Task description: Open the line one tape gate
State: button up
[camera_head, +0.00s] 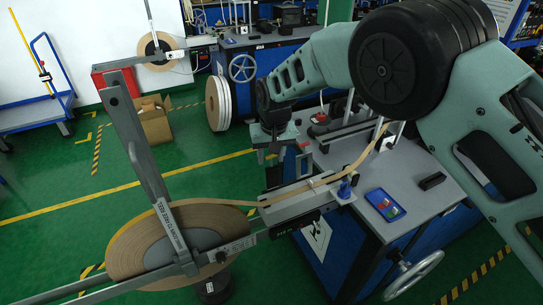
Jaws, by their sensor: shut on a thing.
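A brown tape runs from a large flat reel (135,243) at the lower left, over a pale guide block (290,190) on the bench's near-left corner, then curves up to the right. My gripper (272,156) points down just left of the bench, behind the guide block. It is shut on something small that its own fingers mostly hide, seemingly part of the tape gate. A small upright grey frame (304,164) stands just right of the fingers; I cannot tell whether it belongs to the gate. The gate's position is not clear.
A grey bench (365,205) carries a blue tray (385,205), a black block (432,181) and a blue knob (345,190). A handwheel (413,276) juts from its front. A second reel (217,103) and a cardboard box (154,122) stand behind. Green floor at left is mostly clear.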

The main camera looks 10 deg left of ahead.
jog(key=shift+a+r, duration=0.1)
jog(key=shift+a, duration=0.1)
grip_shut()
jog(key=o, duration=1.3)
grip_release()
jog(key=shift+d, duration=0.1)
jog(key=r+b, duration=0.1)
jog(key=r, duration=0.4)
jog(key=s+d+r+b, duration=0.1)
jog(key=r+b, duration=0.1)
jog(key=r, duration=0.4)
jog(key=s+r+b, duration=0.1)
jog(key=r, duration=0.5)
jog(key=shift+d, duration=0.2)
jog(key=s+d+f+n, duration=0.1)
jog(key=s+d+f, duration=0.1)
jog(key=s+d, duration=0.5)
jog(key=s+d+f+n+g, duration=0.1)
jog(key=s+d+f, duration=0.1)
jog(key=s+d, duration=0.6)
jog(key=s+d+f+n, duration=0.1)
jog(key=s+d, duration=0.6)
jog(key=s, duration=1.1)
jog(key=shift+d+f, duration=0.4)
jog(key=shift+f, duration=0.2)
